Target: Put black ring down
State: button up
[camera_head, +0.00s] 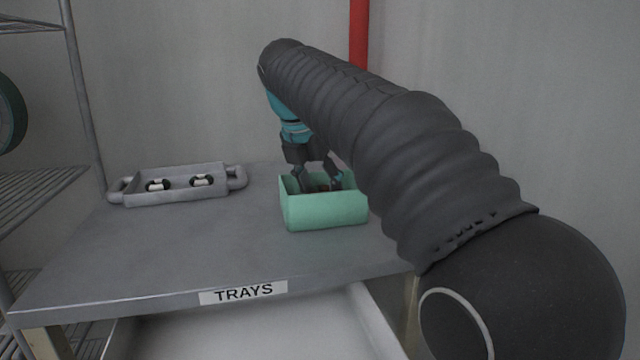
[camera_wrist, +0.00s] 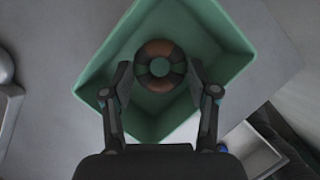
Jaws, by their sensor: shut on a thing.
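My gripper (camera_head: 318,182) reaches down into a green open box (camera_head: 325,213) on the table. In the wrist view the two fingers of my gripper (camera_wrist: 160,76) are shut on a ring (camera_wrist: 154,83) with dark and brownish-orange segments, one finger on each side of it. The ring is inside the outline of the green box (camera_wrist: 225,22), over its floor. I cannot tell whether it touches the floor. In the head view the box wall and my fingers mostly hide the ring.
A grey tray (camera_head: 180,198) with side handles stands at the left of the table (camera_head: 150,250); two black-and-white pieces (camera_head: 202,181) lie in it. Bare table lies between tray and box. A wire shelf (camera_head: 45,185) stands at left, a red pipe (camera_head: 359,35) behind.

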jog(key=shift+f, duration=0.6)
jog(key=o, duration=0.7)
jog(key=shift+o, duration=0.2)
jog(key=v, duration=0.8)
jog(key=shift+w+r, duration=0.15)
jog(key=shift+r, duration=0.3)
